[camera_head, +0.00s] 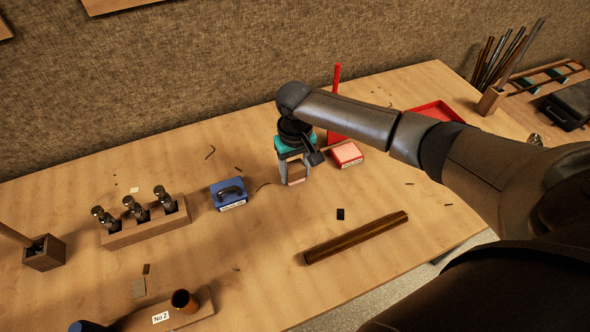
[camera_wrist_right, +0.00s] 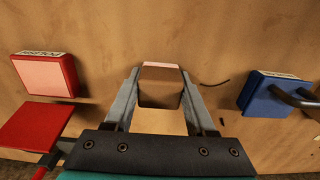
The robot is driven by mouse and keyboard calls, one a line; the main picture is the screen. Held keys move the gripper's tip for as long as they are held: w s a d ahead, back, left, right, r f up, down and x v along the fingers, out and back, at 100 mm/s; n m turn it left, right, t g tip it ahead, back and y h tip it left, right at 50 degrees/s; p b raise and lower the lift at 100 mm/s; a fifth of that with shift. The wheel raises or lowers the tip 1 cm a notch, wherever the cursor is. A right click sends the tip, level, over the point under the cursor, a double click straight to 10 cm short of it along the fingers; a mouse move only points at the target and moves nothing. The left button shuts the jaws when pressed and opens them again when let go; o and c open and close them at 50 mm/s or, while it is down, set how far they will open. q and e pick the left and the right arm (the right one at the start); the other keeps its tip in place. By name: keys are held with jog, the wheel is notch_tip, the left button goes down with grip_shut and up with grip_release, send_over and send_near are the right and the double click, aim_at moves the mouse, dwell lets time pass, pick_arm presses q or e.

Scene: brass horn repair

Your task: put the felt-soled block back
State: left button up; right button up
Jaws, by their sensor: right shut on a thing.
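My right gripper (camera_head: 296,165) points down over the middle of the bench. It is shut on a small brown block (camera_head: 297,173), which I take to be the felt-soled block. In the right wrist view the block (camera_wrist_right: 160,90) sits between the two grey fingers of the gripper (camera_wrist_right: 160,92), with a pale pink strip along its far edge. I cannot tell whether its underside touches the bench. My left gripper is not in view.
A red block with a pink top (camera_head: 346,154) lies just right of the gripper, near a red upright (camera_head: 336,90) and red tray (camera_head: 434,108). A blue block with a dark handle (camera_head: 229,193) is to the left. A brown tube (camera_head: 355,238) lies in front.

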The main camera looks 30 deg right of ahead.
aim_at(295, 166)
jog(key=o, duration=1.2)
notch_tip(295, 166, up, 12)
jog(key=p, duration=0.3)
jog(key=shift+r, duration=0.1)
